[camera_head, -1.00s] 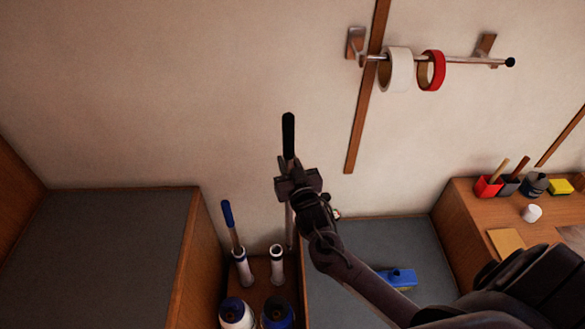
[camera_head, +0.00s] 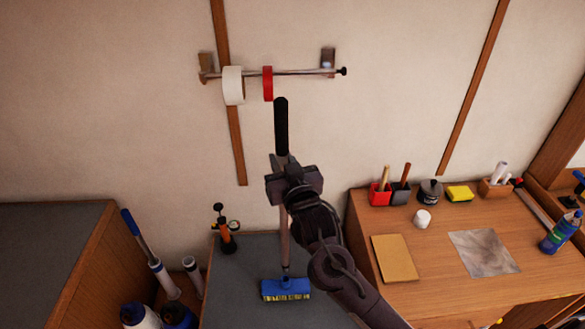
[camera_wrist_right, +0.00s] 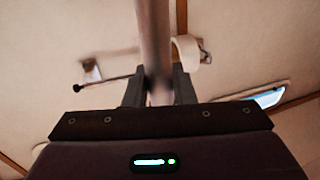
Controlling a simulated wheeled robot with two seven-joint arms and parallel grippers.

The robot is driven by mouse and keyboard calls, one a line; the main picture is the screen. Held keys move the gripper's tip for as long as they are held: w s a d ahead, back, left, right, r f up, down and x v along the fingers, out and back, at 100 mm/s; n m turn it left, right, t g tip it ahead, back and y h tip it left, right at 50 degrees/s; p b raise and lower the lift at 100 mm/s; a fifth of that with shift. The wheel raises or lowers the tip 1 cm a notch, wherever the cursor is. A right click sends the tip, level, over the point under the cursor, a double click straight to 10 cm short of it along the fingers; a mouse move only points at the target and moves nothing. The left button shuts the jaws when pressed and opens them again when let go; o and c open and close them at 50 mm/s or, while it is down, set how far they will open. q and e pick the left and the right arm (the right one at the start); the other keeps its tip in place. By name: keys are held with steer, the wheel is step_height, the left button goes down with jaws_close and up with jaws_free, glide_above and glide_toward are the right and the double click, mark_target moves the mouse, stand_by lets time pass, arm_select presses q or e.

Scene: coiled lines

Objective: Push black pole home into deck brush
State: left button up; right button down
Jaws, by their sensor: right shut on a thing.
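The black pole has a black grip (camera_head: 281,125) at its top and a thinner shaft (camera_head: 284,243) below, and it stands close to upright. My right gripper (camera_head: 287,168) is shut on it just below the black grip. In the right wrist view the shaft (camera_wrist_right: 154,45) runs up from between my two fingers (camera_wrist_right: 158,92). The blue deck brush (camera_head: 286,289) with pale yellow bristles is on the grey surface below. The pole's lower end shows right at the top of the brush; I cannot tell how deep it sits. My left gripper is not in view.
A wall rail (camera_head: 300,72) with a white roll and a red roll is behind the pole. A wooden desk (camera_head: 440,280) with cups, a yellow sponge and sheets is at right. A black and orange pump-like item (camera_head: 226,240) stands left of the brush.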

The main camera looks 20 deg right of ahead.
steer(key=shift+w+a+f+b, duration=0.15)
steer(key=shift+a+f+b, duration=0.1)
steer(key=shift+f+b, duration=0.05)
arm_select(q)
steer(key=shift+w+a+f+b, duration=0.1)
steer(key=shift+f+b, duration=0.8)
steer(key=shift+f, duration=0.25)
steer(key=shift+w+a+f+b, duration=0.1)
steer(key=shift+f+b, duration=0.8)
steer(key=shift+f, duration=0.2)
arm_select(e)
steer(key=shift+w+a+f, duration=0.1)
steer(key=shift+f, duration=2)
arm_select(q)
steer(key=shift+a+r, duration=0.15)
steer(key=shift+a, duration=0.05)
arm_select(e)
steer(key=shift+f, duration=0.1)
steer(key=shift+f, duration=0.25)
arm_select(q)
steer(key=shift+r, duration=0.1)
